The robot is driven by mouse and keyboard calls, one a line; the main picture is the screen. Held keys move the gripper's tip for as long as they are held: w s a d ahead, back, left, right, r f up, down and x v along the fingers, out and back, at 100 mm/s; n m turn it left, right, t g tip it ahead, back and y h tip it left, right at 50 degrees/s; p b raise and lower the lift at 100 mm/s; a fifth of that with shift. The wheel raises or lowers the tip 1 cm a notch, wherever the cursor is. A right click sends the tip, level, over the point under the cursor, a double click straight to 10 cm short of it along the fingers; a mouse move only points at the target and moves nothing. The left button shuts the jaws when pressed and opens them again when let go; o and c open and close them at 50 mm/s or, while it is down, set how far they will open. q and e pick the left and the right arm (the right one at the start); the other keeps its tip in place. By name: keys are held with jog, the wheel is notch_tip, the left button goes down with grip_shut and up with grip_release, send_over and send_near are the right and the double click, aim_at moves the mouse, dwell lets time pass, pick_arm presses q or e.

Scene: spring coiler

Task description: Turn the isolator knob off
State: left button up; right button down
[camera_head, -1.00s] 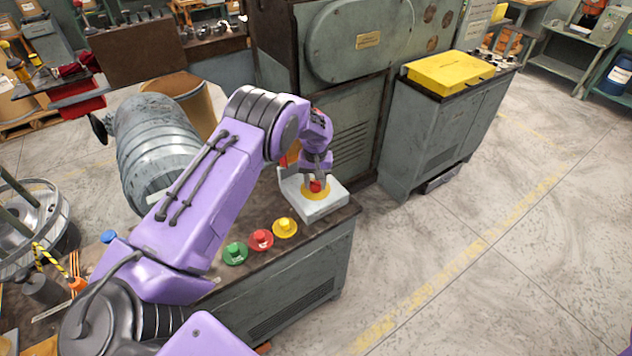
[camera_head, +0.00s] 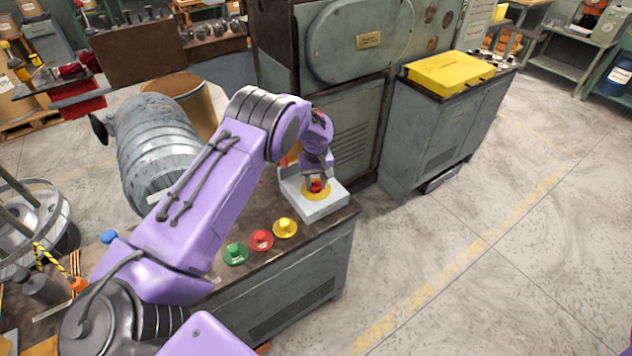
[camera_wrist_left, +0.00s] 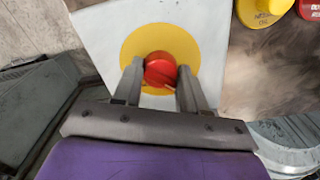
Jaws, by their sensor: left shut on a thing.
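The isolator knob (camera_wrist_left: 160,69) is red and sits on a round yellow plate (camera_wrist_left: 194,47) on a light grey box. In the head view the knob (camera_head: 316,187) is at the right end of the bench, partly covered by my gripper. My left gripper (camera_wrist_left: 157,80) has one finger on each side of the knob and is shut on it. In the head view my left gripper (camera_head: 315,180) points down at the box (camera_head: 325,208). My right gripper is not in view.
Green (camera_head: 236,254), red (camera_head: 261,240) and yellow (camera_head: 285,228) buttons stand on the bench top, left of the box. A large grey coil drum (camera_head: 155,150) is behind my left arm. A green machine cabinet (camera_head: 340,130) rises behind. Open floor lies to the right.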

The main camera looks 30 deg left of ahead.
aim_at(316, 182)
pick_arm(q)
jog(key=o, duration=1.1)
jog(key=shift+c, duration=0.2)
notch_tip(316, 182, up, 11)
jog(key=b, duration=0.2)
jog(key=shift+f+b, duration=0.2)
jog(key=shift+b, duration=0.15)
jog(key=shift+d, duration=0.15)
